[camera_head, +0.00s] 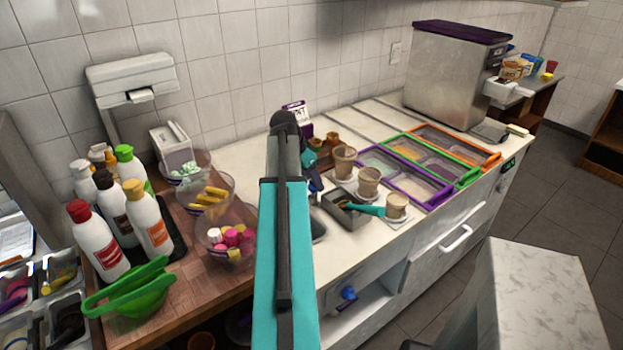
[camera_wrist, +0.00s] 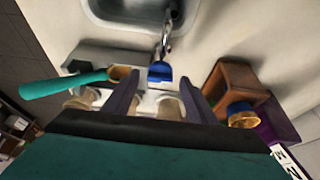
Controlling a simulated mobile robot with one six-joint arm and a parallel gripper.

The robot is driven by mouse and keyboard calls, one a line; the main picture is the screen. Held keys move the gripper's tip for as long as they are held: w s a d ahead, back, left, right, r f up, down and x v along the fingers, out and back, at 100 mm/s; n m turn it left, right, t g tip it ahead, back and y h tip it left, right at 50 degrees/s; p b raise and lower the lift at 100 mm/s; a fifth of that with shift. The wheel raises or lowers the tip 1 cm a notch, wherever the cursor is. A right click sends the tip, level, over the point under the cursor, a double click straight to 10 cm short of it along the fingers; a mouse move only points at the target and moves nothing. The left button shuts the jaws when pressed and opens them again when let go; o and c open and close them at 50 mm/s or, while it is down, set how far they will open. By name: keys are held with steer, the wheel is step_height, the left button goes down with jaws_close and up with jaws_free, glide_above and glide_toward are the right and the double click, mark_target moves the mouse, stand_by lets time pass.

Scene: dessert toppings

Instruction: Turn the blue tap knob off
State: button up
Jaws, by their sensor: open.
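A small blue knob or cap (camera_wrist: 160,72) sits on the metal tap (camera_wrist: 167,40) at the sink (camera_wrist: 115,10) in the wrist view. Blue tap parts (camera_head: 314,184) also show just right of my arm in the head view. My gripper (camera_wrist: 161,84) is open and empty, with its two dark fingers either side of the blue part in the picture. I cannot tell whether they touch it or how far off it is. In the head view my teal arm hides the gripper and most of the sink. Another blue knob (camera_head: 348,293) is under the counter.
A grey holder (camera_head: 350,212) with a teal-handled scoop (camera_head: 366,210) stands close right of the tap. Several cups (camera_head: 368,181) and topping trays (camera_head: 400,184) lie beyond. A brown box (camera_wrist: 232,84) is near the fingers. Bottles (camera_head: 95,240) and bowls crowd the left.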

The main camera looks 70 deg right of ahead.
steer(key=c, duration=1.1)
steer(key=shift+s+n, duration=0.1)
steer(key=shift+n, duration=0.5)
steer(key=shift+s+a+n+t+h, duration=0.15)
steer(key=shift+n+t+h, duration=0.35)
steer(key=shift+n, duration=0.7)
steer(key=n, duration=0.1)
steer(key=n+t, duration=0.1)
steer(key=n, duration=0.1)
steer(key=n+t, duration=0.1)
steer(key=n, duration=0.1)
steer(key=shift+s, duration=0.25)
steer(key=n+t, duration=0.1)
steer(key=n, duration=0.1)
steer(key=n+t, duration=0.1)
steer(key=n, duration=0.1)
steer(key=shift+s+d+n+y, duration=0.2)
steer(key=shift+n+y, duration=0.1)
steer(key=shift+y, duration=0.1)
steer(key=shift+s+d+n+t+y, duration=0.1)
steer(key=shift+n+t+y, duration=0.2)
steer(key=shift+n, duration=0.85)
steer(key=shift+s+d+n+t+y, duration=0.15)
steer(key=shift+n+y, duration=0.25)
steer(key=shift+n, duration=0.75)
steer(key=o, duration=1.1)
steer(key=shift+w+a, duration=0.1)
